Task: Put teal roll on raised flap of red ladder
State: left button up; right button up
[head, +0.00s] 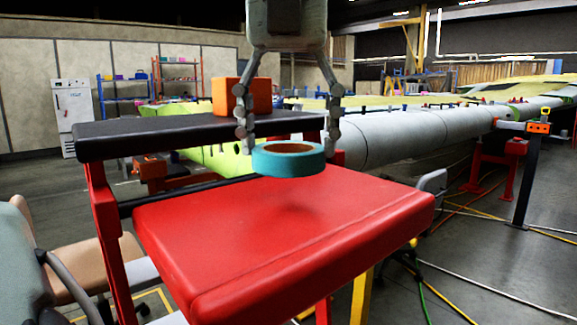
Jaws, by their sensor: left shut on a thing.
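The teal roll (288,163) is a short ring with a brown inner rim. My left gripper (289,145) hangs down from the top of the head view, its two fingers on either side of the roll, shut on it. The roll is level and held above the red raised flap (280,245) of the ladder, with a soft shadow on the flap below. The flap's top is bare. The ladder's black top (190,132) is behind the flap, and its red leg (106,225) shows at the left. My right gripper is not in view.
An orange box (232,97) shows at the ladder's black top, partly behind my gripper. A long grey wing section (400,135) lies behind, on red stands. Chairs (85,255) stand at the lower left. Cables (470,275) cross the floor at right.

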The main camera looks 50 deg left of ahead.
pick_arm(q)
notch_tip(320, 180, down, 4)
jog(key=shift+r, duration=0.25)
jog(key=shift+f, duration=0.2)
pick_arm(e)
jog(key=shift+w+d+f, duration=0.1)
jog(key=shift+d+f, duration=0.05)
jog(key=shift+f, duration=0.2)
pick_arm(q)
jog(key=o, duration=1.2)
jog(key=shift+c, duration=0.2)
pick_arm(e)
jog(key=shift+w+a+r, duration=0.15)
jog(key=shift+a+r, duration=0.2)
